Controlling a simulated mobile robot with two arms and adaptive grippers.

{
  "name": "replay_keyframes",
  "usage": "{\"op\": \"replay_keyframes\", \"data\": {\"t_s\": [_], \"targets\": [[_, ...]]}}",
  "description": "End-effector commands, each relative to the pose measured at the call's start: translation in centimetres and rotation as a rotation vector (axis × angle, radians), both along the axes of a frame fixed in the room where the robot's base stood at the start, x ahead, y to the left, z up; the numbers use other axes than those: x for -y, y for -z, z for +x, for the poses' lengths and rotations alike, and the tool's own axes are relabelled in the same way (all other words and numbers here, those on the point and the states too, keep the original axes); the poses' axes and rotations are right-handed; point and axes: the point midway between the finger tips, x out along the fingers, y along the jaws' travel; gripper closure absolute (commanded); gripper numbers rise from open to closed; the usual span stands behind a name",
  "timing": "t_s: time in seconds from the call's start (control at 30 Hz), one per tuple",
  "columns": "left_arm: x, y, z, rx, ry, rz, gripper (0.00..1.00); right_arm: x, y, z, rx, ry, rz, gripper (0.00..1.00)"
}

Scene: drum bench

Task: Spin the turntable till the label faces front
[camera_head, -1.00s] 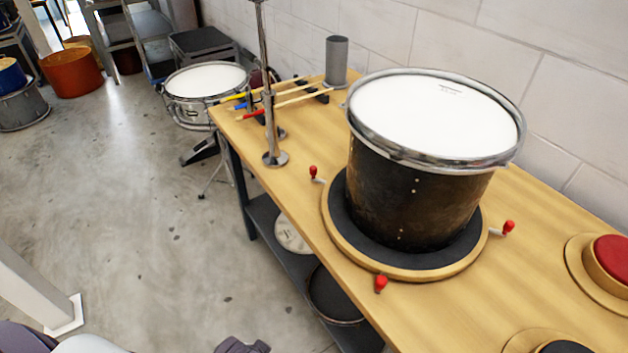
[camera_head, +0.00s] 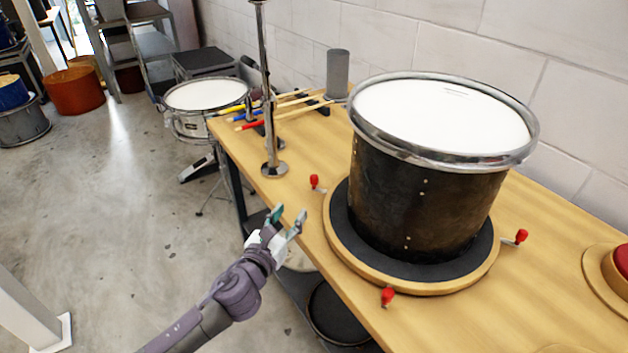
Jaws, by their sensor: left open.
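The turntable (camera_head: 345,265) is a round wooden disc with a dark mat, on the bench. Red-knobbed handles stick out at its left (camera_head: 315,182), front (camera_head: 388,296) and right (camera_head: 521,236). A dark drum (camera_head: 420,215) with a white head and metal rim stands upright on it. No label shows on the visible side of its shell, only small bright studs; the far side is hidden. A small dark mark shows on the drum head. My left gripper (camera_head: 289,214) is open and empty, by the bench's front edge, left of and apart from the turntable and left handle. My right gripper is out of view.
A metal stand (camera_head: 274,168) rises from the bench's left part, near drumsticks (camera_head: 285,107) and a grey cylinder (camera_head: 338,74). A red-topped round piece (camera_head: 620,262) sits at the right edge. A snare drum (camera_head: 206,94) stands behind left. The floor in front is clear.

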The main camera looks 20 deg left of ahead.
Motion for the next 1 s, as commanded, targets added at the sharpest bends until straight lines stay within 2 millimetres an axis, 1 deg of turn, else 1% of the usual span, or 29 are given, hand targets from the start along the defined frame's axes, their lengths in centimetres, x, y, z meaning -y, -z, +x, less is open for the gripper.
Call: {"op": "replay_keyframes", "data": {"t_s": [0.07, 0.17, 0.27, 0.5, 0.7, 0.83, 1.0], "targets": [[0.2, -0.2, 0.5, 0.014, 0.015, 0.049, 0.53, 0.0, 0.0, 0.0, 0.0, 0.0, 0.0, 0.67], [0.3, -0.3, 1.4, 0.016, 0.016, 0.056, 0.53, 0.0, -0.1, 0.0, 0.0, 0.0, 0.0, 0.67], [0.4, -0.4, 3.1, 0.017, 0.014, 0.052, 0.53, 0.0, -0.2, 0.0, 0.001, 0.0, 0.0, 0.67], [0.8, -0.3, 8.3, 0.016, 0.013, 0.048, 0.53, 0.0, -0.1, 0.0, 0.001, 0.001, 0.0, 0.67], [1.1, -0.2, 11.8, 0.014, 0.013, 0.048, 0.53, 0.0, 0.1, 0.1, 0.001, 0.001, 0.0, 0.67], [1.2, -0.1, 13.2, 0.013, 0.014, 0.047, 0.53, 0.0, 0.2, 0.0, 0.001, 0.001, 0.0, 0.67], [1.2, -0.1, 13.9, 0.012, 0.014, 0.047, 0.53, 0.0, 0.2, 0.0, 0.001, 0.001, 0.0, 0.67]]}}
